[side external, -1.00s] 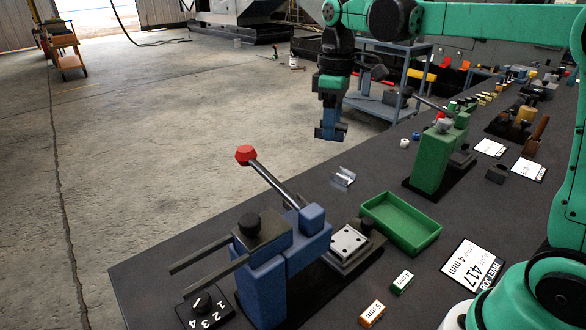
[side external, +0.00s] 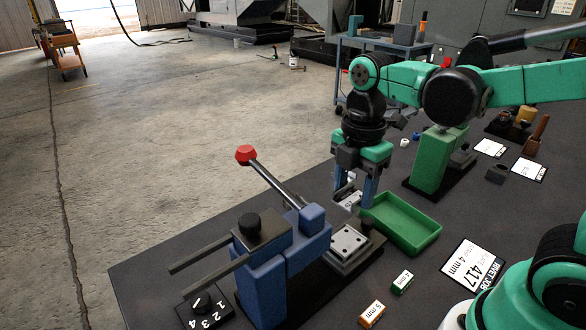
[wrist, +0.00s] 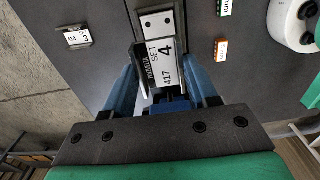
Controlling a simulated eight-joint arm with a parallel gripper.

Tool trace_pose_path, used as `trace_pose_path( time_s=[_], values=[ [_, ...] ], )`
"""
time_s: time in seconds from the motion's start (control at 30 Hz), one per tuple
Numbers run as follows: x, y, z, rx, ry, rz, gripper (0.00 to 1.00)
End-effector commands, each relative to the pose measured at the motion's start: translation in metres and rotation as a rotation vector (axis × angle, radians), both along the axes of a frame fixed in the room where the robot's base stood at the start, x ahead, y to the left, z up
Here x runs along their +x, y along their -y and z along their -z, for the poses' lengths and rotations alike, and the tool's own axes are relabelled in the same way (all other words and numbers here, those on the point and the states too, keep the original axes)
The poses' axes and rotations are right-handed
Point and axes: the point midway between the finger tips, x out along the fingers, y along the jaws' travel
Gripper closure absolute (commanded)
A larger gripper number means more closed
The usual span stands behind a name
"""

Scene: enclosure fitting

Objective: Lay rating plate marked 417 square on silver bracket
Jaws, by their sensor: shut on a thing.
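The rating plate (wrist: 166,62) is white with a dark strip along one side and reads "SET 4 417" in the wrist view. It is between the fingers of my gripper (wrist: 165,78), which is shut on it. In the side view my gripper (side external: 356,190) points down, low over the table. The plate (side external: 348,199) shows there as a pale piece with dark print. A silver edge, seemingly the bracket (wrist: 142,88), shows along the plate's left side in the wrist view. The fingers and plate hide most of it. I cannot tell whether the plate touches it.
The blue press with a red-knobbed lever (side external: 246,154) and its pale nest (side external: 348,240) stand nearby. A green tray (side external: 418,240) is close on the right. A job card reading 417 (side external: 474,268) and small boxes lie nearer.

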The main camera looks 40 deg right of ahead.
Motion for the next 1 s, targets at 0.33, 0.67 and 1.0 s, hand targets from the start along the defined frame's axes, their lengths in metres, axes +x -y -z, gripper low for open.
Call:
trace_pose_path(
  time_s=[0.33, 0.67, 1.0],
  values=[
    [0.001, 0.000, 0.031, 0.000, 0.000, 0.002, 1.00],
    [0.000, 0.000, 0.053, 0.000, 0.000, 0.002, 1.00],
    [0.000, 0.000, 0.055, 0.000, 0.000, 0.002, 1.00]
  ],
)
